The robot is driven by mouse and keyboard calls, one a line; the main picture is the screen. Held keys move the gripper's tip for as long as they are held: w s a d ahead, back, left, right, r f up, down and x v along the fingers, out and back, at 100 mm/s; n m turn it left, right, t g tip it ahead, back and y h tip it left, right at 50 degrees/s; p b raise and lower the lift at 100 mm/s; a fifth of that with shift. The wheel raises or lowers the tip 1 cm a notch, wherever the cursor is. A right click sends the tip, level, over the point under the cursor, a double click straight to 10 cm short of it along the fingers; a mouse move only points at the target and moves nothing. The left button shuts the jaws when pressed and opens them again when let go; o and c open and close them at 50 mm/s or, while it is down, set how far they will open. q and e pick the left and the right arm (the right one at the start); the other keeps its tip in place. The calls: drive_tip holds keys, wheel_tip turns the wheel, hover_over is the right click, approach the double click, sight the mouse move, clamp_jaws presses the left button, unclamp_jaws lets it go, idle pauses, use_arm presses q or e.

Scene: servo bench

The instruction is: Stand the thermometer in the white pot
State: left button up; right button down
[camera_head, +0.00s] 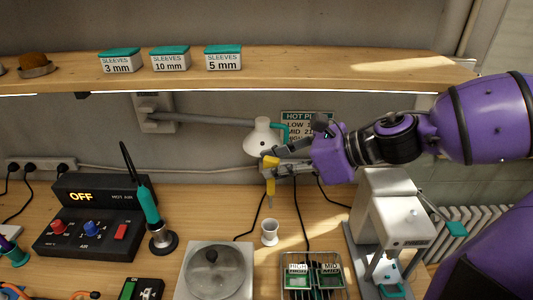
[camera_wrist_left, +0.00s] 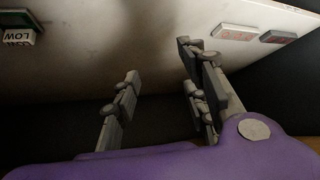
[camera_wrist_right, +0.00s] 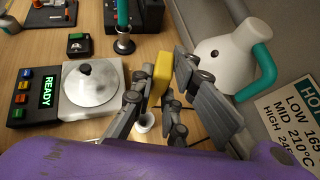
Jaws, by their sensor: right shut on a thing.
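The yellow thermometer (camera_head: 270,186) hangs upright, tip down, in my right gripper (camera_head: 272,164), which is shut on its upper part. Its yellow head (camera_wrist_right: 158,77) also shows between the fingers (camera_wrist_right: 163,90) in the right wrist view. The small white pot (camera_head: 270,236) stands on the bench below it. The thermometer's tip appears a little above the pot's mouth, apart from it. In the right wrist view the pot (camera_wrist_right: 146,121) is partly hidden by the fingers. My left gripper (camera_wrist_left: 160,75) is open and empty in the left wrist view, and is not in the head view.
A hot plate (camera_head: 215,270) stands left of the pot, a metal tray with labelled blocks (camera_head: 314,281) in front, and a white press (camera_head: 395,215) to the right. A shelf (camera_head: 300,68) runs above.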

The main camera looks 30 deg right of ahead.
drive_tip(key=shift+w, duration=0.15)
drive_tip(key=shift+f, duration=0.8)
use_arm(q)
drive_tip(key=f+b, duration=0.1)
drive_tip(key=s+f+b, duration=0.1)
drive_tip(key=a+f+b, duration=0.1)
drive_tip(key=b, duration=0.1)
drive_tip(key=shift+s+f, duration=0.25)
drive_tip(key=shift+f, duration=0.1)
use_arm(e)
wheel_tip(320, 180, down, 11)
idle(0.3)
use_arm(q)
drive_tip(key=shift+w+r, duration=0.15)
drive_tip(key=shift+r, duration=0.05)
idle(0.6)
